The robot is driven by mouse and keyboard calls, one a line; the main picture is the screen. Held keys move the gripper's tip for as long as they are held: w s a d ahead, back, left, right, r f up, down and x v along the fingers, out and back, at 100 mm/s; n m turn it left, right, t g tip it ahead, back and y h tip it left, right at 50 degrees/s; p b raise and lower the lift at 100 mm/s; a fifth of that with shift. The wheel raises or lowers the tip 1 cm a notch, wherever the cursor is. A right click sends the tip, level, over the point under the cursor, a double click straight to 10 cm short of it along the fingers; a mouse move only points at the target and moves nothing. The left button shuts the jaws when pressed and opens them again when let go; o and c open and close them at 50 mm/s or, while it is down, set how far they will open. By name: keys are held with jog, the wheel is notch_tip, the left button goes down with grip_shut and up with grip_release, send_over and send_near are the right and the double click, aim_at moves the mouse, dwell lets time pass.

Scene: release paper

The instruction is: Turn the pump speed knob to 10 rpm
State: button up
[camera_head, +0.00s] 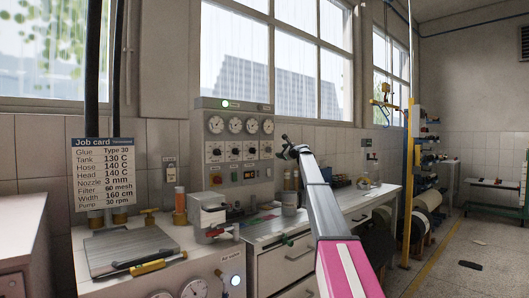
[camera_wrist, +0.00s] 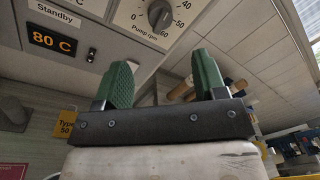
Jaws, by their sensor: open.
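The pump speed knob (camera_wrist: 160,15) is a dark round knob on a white dial plate marked "Pump rpm" at the top of the wrist view. Scale numbers 0, 40, 50 and 60 show; the upper dial is cut off, and I cannot tell the knob's setting. My gripper (camera_wrist: 165,83) has two green fingers, spread apart with nothing between them. It is apart from the knob, which lies beyond the fingertips. In the head view my gripper (camera_head: 291,150) is just right of the grey control panel (camera_head: 225,187), which carries a row of knobs under gauges.
An orange "80 C" display (camera_wrist: 52,42) sits left of the dial, below a "Standby" label. A job card (camera_head: 103,170) reads pump 30 rpm. A red-and-white device (camera_head: 208,214) stands on the bench before the panel. A drawer bench (camera_head: 350,203) extends right; open floor lies beyond.

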aim_at(271, 150)
jog(key=x, duration=1.1)
jog(key=shift+w, duration=0.15)
jog(key=c, duration=0.9)
